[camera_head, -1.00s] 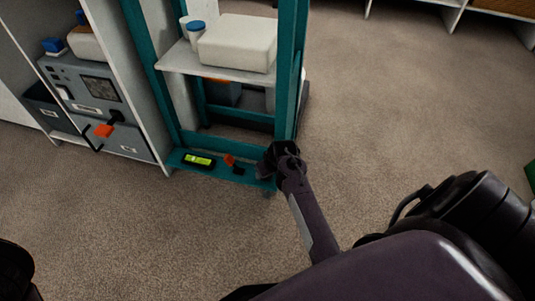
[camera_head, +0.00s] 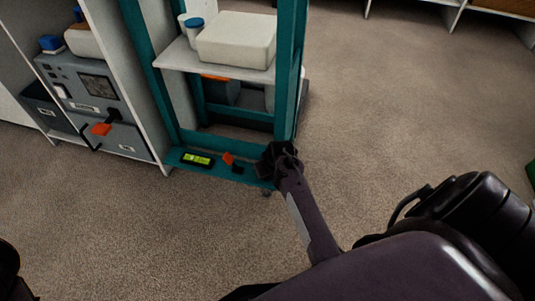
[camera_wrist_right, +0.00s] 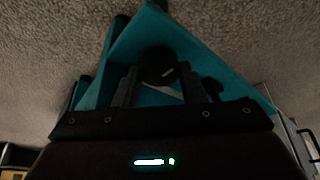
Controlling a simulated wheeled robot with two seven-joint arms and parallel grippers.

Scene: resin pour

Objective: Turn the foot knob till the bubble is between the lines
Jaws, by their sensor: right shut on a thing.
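The level (camera_head: 197,160), a black case with a bright yellow-green vial, lies on the teal foot plate of the rack. The bubble and its lines are too small to make out. The foot knob (camera_wrist_right: 157,66) is black and round with a pale mark, in the right wrist view at the corner of the teal plate. My right gripper (camera_head: 277,160) is at the plate's right end; in the wrist view its fingers (camera_wrist_right: 160,88) stand on both sides of the knob, shut on it. It hides the knob in the head view.
The teal rack (camera_head: 288,80) rises behind, with a shelf (camera_head: 215,66) holding a white block. A grey cabinet (camera_head: 85,100) stands at left. The carpet in front is clear.

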